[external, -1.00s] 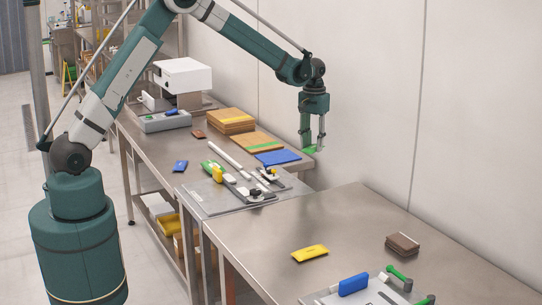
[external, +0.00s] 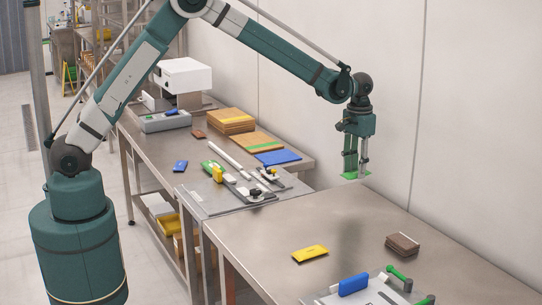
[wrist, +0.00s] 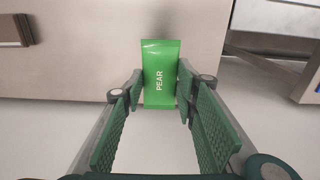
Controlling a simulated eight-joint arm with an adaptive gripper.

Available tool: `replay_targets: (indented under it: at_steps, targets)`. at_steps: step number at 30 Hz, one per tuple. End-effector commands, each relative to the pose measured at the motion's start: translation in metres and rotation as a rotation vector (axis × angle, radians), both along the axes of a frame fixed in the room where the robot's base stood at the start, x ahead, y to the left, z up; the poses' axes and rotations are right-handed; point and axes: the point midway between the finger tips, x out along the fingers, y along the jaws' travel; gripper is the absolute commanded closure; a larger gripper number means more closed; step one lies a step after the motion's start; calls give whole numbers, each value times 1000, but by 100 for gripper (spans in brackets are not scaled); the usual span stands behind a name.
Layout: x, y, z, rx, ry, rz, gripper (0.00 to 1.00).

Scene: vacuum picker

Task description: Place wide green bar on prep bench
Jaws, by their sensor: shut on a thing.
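The wide green bar (wrist: 160,62) is a flat green packet marked "PEAR" in the wrist view. My gripper (wrist: 160,92) is shut on it, with one finger at each side. In the external view the green bar (external: 352,175) shows at the fingertips of my gripper (external: 356,172), held in the air near the far edge of the nearer steel bench (external: 285,235). Which bench is the prep bench I cannot tell for sure. A soft shadow lies on the nearer bench.
A yellow bar (external: 310,254), a brown stack (external: 403,244) and a tray with a blue block (external: 353,284) and green handles stand on the nearer bench. The farther bench holds boards (external: 256,142), tools and a white-topped device (external: 183,76). The nearer bench's middle is clear.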

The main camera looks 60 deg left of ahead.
Motion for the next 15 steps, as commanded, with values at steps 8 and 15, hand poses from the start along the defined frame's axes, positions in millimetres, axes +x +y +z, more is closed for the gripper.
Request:
replay_targets:
  at_steps: [8, 15]
  targets:
    - [-2, -12, 0, 0, 0, -17, 82]
    - [-2, -12, 0, 0, 0, -16, 82]
